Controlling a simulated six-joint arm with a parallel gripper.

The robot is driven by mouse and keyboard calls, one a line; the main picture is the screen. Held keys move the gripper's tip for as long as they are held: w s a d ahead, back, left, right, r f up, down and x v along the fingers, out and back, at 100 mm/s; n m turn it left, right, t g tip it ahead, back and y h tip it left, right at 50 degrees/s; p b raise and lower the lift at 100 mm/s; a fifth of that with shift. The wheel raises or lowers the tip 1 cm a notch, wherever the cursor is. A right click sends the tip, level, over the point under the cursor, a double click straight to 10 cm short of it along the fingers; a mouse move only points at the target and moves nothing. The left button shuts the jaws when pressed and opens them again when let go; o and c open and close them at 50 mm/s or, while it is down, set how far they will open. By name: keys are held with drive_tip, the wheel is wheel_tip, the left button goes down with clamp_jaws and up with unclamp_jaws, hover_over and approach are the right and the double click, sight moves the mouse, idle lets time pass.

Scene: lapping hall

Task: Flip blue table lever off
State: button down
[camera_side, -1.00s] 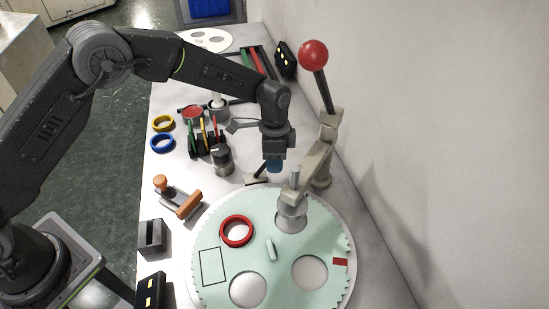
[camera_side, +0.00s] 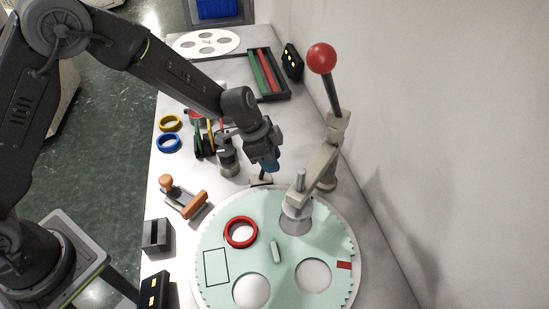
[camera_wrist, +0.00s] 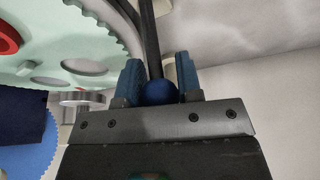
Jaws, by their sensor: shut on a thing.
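The blue table lever has a blue ball knob (camera_wrist: 160,92) on a dark rod (camera_wrist: 150,40), both seen in the wrist view. My gripper (camera_wrist: 159,75) is shut on the knob, with one blue finger on each side of it. In the side view my gripper (camera_side: 270,163) is tilted over the lever's small pale base (camera_side: 261,181), behind the green toothed disc. There the knob is hidden by the gripper, and only a short piece of the rod shows.
A grey post with a red-ball handle (camera_side: 322,58) stands close to the right, its arm reaching over the green disc (camera_side: 235,268). A dark round knob (camera_side: 228,160), a rack and an orange-handled tool (camera_side: 187,200) stand to the left. The wall bounds the right side.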

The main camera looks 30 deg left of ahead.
drive_tip(key=shift+s+a+r, duration=0.1)
drive_tip(key=shift+s, duration=0.05)
drive_tip(key=c, duration=0.8)
unclamp_jaws()
drive_tip(key=v, duration=1.3)
drive_tip(key=shift+s+a+r, duration=0.25)
drive_tip(key=shift+a+r, duration=0.05)
